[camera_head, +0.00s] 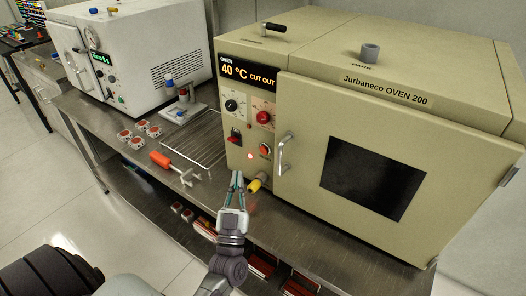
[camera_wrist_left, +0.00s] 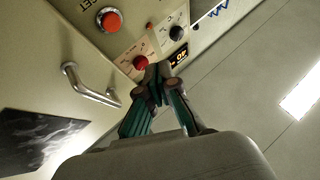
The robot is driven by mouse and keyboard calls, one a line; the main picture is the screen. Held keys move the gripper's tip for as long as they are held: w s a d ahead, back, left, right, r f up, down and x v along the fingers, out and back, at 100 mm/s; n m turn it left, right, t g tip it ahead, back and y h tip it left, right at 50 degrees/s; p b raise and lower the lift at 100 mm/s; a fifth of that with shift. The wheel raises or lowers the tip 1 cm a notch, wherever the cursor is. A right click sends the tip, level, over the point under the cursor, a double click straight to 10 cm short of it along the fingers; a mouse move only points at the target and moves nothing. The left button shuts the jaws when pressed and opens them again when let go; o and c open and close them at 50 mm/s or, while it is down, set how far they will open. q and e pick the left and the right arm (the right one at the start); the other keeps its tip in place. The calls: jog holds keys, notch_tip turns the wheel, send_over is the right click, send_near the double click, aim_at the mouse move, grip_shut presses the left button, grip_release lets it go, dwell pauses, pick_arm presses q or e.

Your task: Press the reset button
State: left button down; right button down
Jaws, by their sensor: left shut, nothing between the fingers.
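The reset button (camera_head: 265,149) is a round red button low on the oven's front panel, left of the door handle. In the left wrist view the red button (camera_wrist_left: 109,19) shows at the upper left, under partly cut-off lettering. My left gripper (camera_head: 237,174) is shut and empty. It is in front of the oven, below and left of the button, with its fingers pointing up. In the left wrist view its fingertips (camera_wrist_left: 154,72) are together, below and right of the button and apart from it in the picture. My right gripper is not in view.
The oven (camera_head: 390,105) shows "40 °C CUT OUT". Its door handle (camera_head: 284,154) sticks out right of the button. A red knob (camera_head: 263,117) and black knob (camera_head: 231,105) are above. A yellow-ended part (camera_head: 255,184) is near my gripper. An orange-handled tool (camera_head: 161,159) lies left.

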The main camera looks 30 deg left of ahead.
aim_at(264, 150)
pick_arm(q)
jog(key=shift+s+a+r+n+y, duration=0.1)
jog(key=shift+s+a+n+y, duration=0.15)
jog(key=shift+y, duration=0.25)
jog(key=w+b, duration=0.1)
jog(key=w, duration=0.1)
jog(key=w+b, duration=0.1)
jog(key=w, duration=0.2)
jog(key=w+b, duration=0.1)
jog(key=w, duration=0.1)
jog(key=shift+w+d, duration=0.2)
jog(key=shift+d, duration=0.15)
jog(key=shift+w, duration=0.7)
jog(key=shift+w, duration=0.15)
dwell(0.4)
jog(key=shift+w+d+b, duration=0.1)
jog(key=shift+w+b, duration=0.2)
jog(key=shift+w, duration=0.05)
